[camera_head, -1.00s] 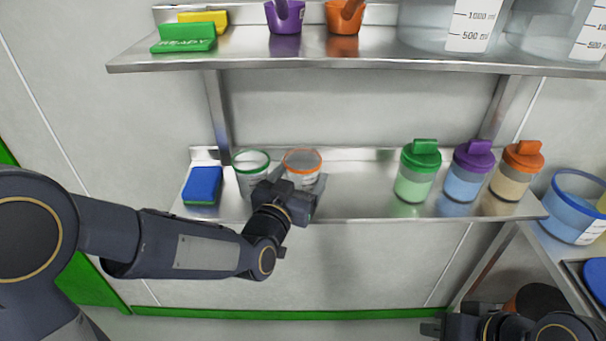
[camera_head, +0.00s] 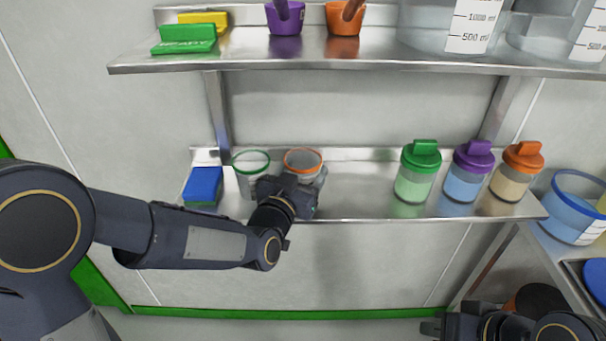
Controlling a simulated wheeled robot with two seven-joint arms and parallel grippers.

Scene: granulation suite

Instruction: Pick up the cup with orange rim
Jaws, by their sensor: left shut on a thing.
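The clear cup with the orange rim (camera_head: 303,158) stands upright on the lower steel shelf, left of its middle. My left gripper (camera_head: 305,183) reaches it from the front and is shut on it; the gripper hides much of the cup's lower front. A clear cup with a green rim (camera_head: 251,164) stands just left of it, close to my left gripper. My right gripper (camera_head: 432,327) shows only in part at the bottom right, far from the cups, and its fingers are not clear.
A blue block (camera_head: 203,185) lies left of the cups. Green-, purple- and orange-lidded bottles (camera_head: 416,172) stand on the right. The upper shelf (camera_head: 340,66) hangs above with scoops and beakers. The lower shelf (camera_head: 362,183) is clear between cups and bottles.

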